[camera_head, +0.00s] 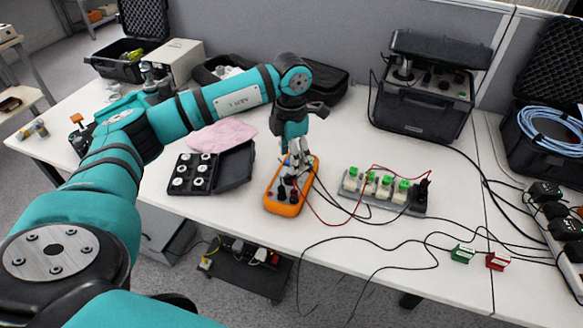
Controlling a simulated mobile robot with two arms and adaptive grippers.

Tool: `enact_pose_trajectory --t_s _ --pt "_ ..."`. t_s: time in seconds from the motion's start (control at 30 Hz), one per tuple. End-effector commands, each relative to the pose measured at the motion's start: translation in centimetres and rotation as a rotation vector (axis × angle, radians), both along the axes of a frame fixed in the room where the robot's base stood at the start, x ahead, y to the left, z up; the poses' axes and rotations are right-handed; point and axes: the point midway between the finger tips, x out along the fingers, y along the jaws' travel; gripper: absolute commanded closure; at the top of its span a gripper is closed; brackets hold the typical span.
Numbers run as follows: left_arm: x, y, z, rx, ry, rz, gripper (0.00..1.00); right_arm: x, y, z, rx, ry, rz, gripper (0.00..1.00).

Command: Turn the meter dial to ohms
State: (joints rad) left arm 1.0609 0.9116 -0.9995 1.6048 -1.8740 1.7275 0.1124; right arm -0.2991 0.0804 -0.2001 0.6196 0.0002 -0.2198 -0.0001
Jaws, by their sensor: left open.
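The orange multimeter (285,207) lies on the white table near its front edge, in the middle of the head view. Dark leads are plugged into it, and red and black wires run off to the right. My left gripper (295,172) points down over the meter's upper part, and its fingers are open. The fingers and wrist cover the meter's face, so the dial and its setting are hidden. I cannot tell whether the fingertips touch the dial. My right gripper does not show.
A grey terminal block with green-topped parts (383,190) stands right of the meter, with loose cables around it. A black case of round parts (194,174) and a pink cloth (222,134) lie left. A black calibrator case (425,95) stands behind. Green (461,254) and red (497,261) clips lie front right.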

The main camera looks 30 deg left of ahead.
Motion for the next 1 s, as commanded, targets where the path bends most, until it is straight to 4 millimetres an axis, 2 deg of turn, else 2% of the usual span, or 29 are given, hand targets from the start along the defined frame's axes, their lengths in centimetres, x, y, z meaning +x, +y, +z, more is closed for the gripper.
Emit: enact_pose_trajectory --t_s 0.03,0.13,0.33,0.5,1.0 --pt "0.1 0.0 1.3 0.000 -0.003 -0.001 0.44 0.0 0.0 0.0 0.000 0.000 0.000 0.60" --pt "0.1 0.0 3.2 -0.001 -0.004 -0.001 0.44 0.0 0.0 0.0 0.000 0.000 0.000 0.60" --pt "0.0 0.0 5.6 0.000 0.000 0.000 0.44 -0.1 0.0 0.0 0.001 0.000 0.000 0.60" --pt "0.0 0.0 6.1 -0.001 0.000 -0.001 0.44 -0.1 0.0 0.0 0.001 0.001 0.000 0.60" --pt "0.0 0.0 6.1 0.000 0.001 -0.001 0.44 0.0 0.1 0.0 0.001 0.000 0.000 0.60"
